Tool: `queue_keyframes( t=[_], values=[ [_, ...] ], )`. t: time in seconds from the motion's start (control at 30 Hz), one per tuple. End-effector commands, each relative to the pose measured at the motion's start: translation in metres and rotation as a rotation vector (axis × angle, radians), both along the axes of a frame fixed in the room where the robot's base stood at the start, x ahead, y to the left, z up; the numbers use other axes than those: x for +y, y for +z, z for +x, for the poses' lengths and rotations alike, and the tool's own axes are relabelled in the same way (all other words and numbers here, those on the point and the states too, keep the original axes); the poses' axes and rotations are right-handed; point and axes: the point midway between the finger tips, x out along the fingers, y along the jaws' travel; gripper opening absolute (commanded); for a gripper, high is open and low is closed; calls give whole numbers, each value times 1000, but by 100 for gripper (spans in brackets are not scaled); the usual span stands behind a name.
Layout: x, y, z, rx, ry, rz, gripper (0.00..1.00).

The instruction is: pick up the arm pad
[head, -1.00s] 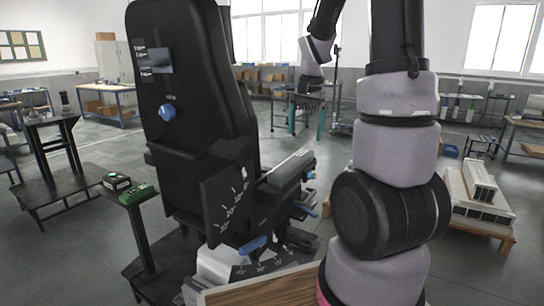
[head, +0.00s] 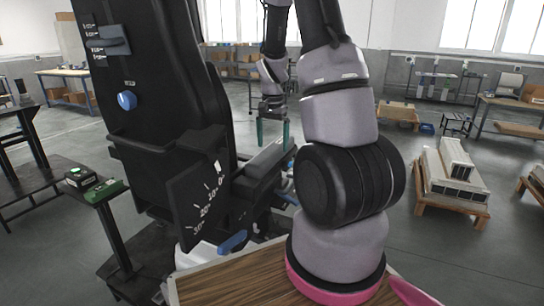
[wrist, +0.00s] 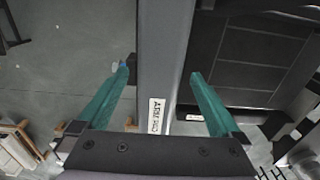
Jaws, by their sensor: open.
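The arm pad (head: 264,160) is a long grey bar on the side of the black seat, running away from me in the head view. In the wrist view the arm pad (wrist: 166,50) runs between my two teal fingers, with a white label (wrist: 156,115) on it. My gripper (head: 272,134) is open, fingers pointing down, at the far part of the pad. In the wrist view my gripper (wrist: 159,72) has one finger on each side of the pad, with a gap to each. The height of the fingertips relative to the pad is hard to tell.
The tall black seat back (head: 150,90) with a blue knob stands left of the pad. A blue lever (head: 232,242) and an angle-marked plate (head: 203,200) are at the near side. A small side table (head: 108,215) stands left.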

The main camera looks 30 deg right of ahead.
Motion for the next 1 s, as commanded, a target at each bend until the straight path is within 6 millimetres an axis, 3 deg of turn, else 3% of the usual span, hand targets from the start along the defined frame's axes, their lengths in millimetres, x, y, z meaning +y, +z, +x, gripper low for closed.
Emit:
queue_keyframes(
  t=[0.2, 0.47, 0.57, 0.7, 0.73, 1.0],
  values=[
    [1, -29, -1, 2, -1, 1, 100],
    [2, -32, 0, 1, 0, 1, 100],
    [1, -31, 0, 0, 0, 0, 69],
    [1, -31, 0, 0, 0, 0, 16],
    [1, -31, 0, 0, 0, 0, 8],
    [1, -27, 1, -3, 0, 0, 8]
  ],
)
